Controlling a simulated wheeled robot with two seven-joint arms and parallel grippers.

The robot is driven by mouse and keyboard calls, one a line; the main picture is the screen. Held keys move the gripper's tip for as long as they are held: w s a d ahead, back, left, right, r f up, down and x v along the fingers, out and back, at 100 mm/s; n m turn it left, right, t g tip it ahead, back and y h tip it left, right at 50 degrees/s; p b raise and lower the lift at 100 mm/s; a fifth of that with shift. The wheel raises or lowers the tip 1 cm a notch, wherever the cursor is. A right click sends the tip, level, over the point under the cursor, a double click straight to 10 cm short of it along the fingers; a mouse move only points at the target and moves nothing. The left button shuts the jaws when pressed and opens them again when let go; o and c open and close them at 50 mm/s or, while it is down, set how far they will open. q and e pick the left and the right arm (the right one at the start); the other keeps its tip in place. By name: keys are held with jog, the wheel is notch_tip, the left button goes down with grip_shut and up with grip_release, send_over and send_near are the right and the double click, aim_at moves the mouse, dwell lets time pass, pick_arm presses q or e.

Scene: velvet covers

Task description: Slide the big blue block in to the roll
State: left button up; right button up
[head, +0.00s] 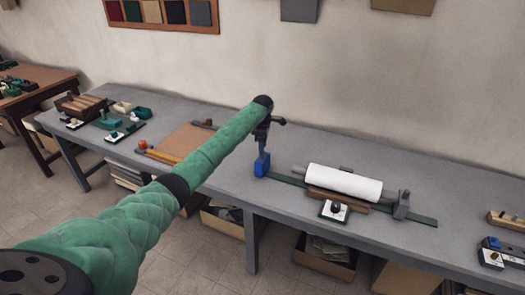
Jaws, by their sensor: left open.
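The big blue block (262,168) sits at the left end of a dark green rail on the grey table. The white roll (344,182) lies on a brown cradle over the middle of the rail, to the right of the block. A gap separates block and roll. My left gripper (264,142) is open, pointing down just above the blue block. Whether its fingers straddle or touch the block's upper part is too small to tell. My right gripper is out of view.
A grey end block (401,206) stands on the rail (424,219) right of the roll. A small white plate with a dark knob (335,211) sits in front of the cradle. A brown board (186,141) lies left. My left arm hides part of the table.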

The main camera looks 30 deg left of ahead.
aim_at(262, 161)
pick_arm(q)
jog(key=shift+f+p, duration=0.35)
jog(key=shift+f, duration=1.4)
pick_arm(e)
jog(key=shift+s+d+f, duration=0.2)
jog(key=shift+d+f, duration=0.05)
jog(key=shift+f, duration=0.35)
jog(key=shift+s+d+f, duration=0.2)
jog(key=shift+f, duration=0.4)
pick_arm(q)
grip_shut()
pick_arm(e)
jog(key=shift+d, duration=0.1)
